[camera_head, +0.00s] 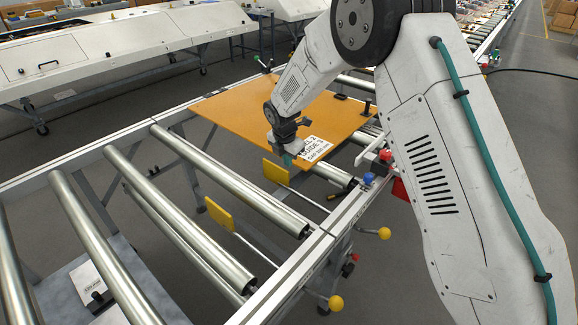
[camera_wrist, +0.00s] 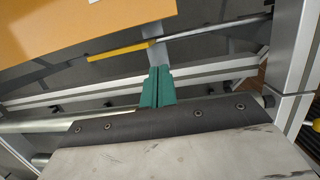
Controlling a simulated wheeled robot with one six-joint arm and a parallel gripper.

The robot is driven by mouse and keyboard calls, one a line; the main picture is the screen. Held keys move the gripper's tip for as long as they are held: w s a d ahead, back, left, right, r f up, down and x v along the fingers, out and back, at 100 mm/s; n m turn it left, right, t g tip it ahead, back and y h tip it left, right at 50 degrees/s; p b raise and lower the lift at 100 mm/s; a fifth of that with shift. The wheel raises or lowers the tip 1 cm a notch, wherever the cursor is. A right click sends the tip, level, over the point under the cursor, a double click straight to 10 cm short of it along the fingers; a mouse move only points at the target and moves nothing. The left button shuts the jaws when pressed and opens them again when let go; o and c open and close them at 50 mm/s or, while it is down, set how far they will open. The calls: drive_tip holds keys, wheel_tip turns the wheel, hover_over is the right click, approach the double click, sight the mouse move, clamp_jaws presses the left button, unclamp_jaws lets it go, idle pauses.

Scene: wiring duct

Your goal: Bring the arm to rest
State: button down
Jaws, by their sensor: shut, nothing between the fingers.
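My gripper (camera_head: 288,158) is at the end of my arm, in front of the near corner of an orange board (camera_head: 237,117) in the head view. In the wrist view my gripper (camera_wrist: 157,72) shows green fingers pressed together, with nothing between them. The orange board (camera_wrist: 60,25) fills the upper left of the wrist view. My gripper appears above the roller frame, beside the board's edge. Whether it touches the board cannot be told.
A white label (camera_head: 318,147) lies on the board's near right corner. Yellow paddles (camera_head: 219,214) on rods ending in yellow knobs (camera_head: 384,233) stick up between steel rollers (camera_head: 205,245). A blue knob (camera_head: 368,178) and a red part (camera_head: 400,189) sit by the rail. White cabinets (camera_head: 100,55) stand behind.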

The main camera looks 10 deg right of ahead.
idle(0.5)
drive_tip(key=s+d+r+m, duration=0.6)
drive_tip(key=s+r+m, duration=0.3)
drive_tip(key=s, duration=0.6)
drive_tip(key=s+d+r+m, duration=0.6)
drive_tip(key=s+r+m, duration=0.2)
drive_tip(key=s, duration=0.8)
drive_tip(key=s+d+r+m+g+y, duration=0.1)
drive_tip(key=s+d+r+m, duration=0.5)
drive_tip(key=s, duration=1)
drive_tip(key=shift+s+r+m, duration=0.15)
drive_tip(key=shift+r+m, duration=1.65)
drive_tip(key=shift+r, duration=0.05)
